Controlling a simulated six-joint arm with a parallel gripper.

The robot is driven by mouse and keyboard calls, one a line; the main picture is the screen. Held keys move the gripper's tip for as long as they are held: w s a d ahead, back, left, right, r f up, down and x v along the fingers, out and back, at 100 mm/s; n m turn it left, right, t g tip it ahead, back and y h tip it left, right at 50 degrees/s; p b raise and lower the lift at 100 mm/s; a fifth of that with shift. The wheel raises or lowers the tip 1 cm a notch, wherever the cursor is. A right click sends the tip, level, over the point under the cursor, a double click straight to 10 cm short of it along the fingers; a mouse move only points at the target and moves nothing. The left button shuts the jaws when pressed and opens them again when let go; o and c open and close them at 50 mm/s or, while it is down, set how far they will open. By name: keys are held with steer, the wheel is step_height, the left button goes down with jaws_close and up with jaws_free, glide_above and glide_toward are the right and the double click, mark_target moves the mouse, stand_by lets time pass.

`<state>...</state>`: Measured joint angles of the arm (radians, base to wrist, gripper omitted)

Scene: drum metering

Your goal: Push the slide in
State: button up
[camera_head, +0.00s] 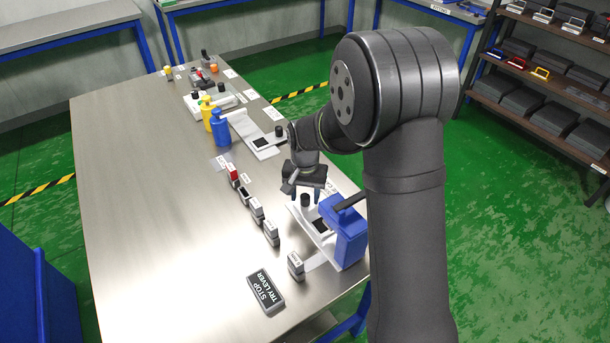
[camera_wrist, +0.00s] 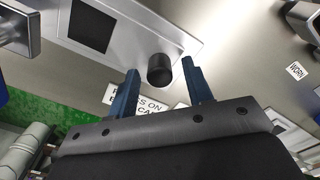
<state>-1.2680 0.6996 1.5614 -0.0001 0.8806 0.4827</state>
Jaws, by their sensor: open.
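The slide (camera_head: 321,226) is a pale flat plate with a black square opening and a black round knob (camera_head: 305,200). It lies at the blue metering body (camera_head: 349,235) near the table's right edge. In the wrist view the slide (camera_wrist: 140,30) runs across the top, with its knob (camera_wrist: 160,69) between the two blue fingertips. My gripper (camera_head: 308,192) is open, just above the knob; it also shows in the wrist view (camera_wrist: 160,78). Gaps show on both sides of the knob, and I cannot tell how far the tips reach down beside it.
Several small stamp-like blocks (camera_head: 256,209) stand in a row left of the slide. A dark "STOP TRY LEVER" sign (camera_head: 265,292) lies at the front. A second slide unit (camera_head: 253,137) and blue and yellow bottles (camera_head: 220,127) stand farther back. The table's left half is clear.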

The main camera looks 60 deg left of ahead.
step_height(320, 180, up, 17)
steer(key=shift+f, duration=0.15)
stand_by(0.4)
step_height(320, 180, down, 17)
steer(key=n, duration=0.6)
steer(key=shift+a+r, duration=0.1)
steer(key=shift+r, duration=0.1)
